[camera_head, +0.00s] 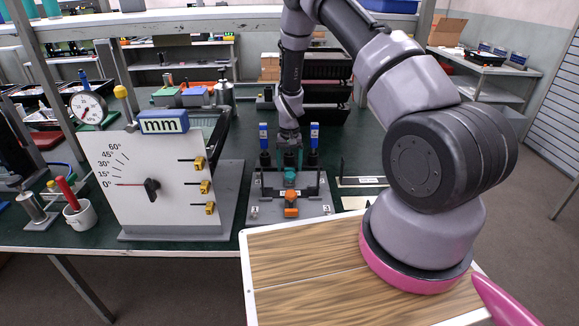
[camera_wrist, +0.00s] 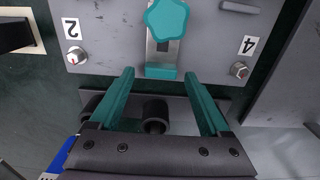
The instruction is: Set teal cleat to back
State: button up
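The teal cleat, with a star-shaped knob, sits on a metal strip on the grey fixture plate. It shows in the head view (camera_head: 290,176) and at the top of the wrist view (camera_wrist: 166,20). A small teal block (camera_wrist: 162,73) shows at the strip's end near the plate edge. My gripper (camera_head: 290,158) is above the back of the fixture. In the wrist view my gripper (camera_wrist: 158,75) has its two teal fingers apart, with nothing held. The fingertips are close to either side of the teal block; whether they touch it I cannot tell.
An orange cleat (camera_head: 291,204) sits at the fixture's front. Blue-topped posts (camera_head: 263,137) (camera_head: 314,136) stand on both sides of my gripper. A dark cylinder (camera_wrist: 155,113) lies between my fingers' bases.

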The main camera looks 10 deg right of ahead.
notch_tip(320, 180, up, 11)
jog(key=shift+f, duration=0.15)
dwell(0.5)
jog(key=s+d+r+m+t+y, duration=0.15)
jog(key=s+r, duration=0.35)
jog(key=r, duration=0.9)
jog(key=s+d+r+t, duration=0.15)
jog(key=s+r, duration=0.25)
jog(key=r, duration=1)
jog(key=s+r+t, duration=0.1)
jog(key=s+r, duration=0.3)
jog(key=s, duration=0.3)
jog(key=s+d+r+t, duration=0.1)
jog(key=s+r, duration=0.3)
jog(key=s, duration=0.3)
jog(key=s+d+r+t, duration=0.1)
jog(key=s+r+t, duration=0.1)
jog(key=s+r, duration=0.2)
jog(key=s, duration=0.3)
jog(key=shift+s, duration=0.35)
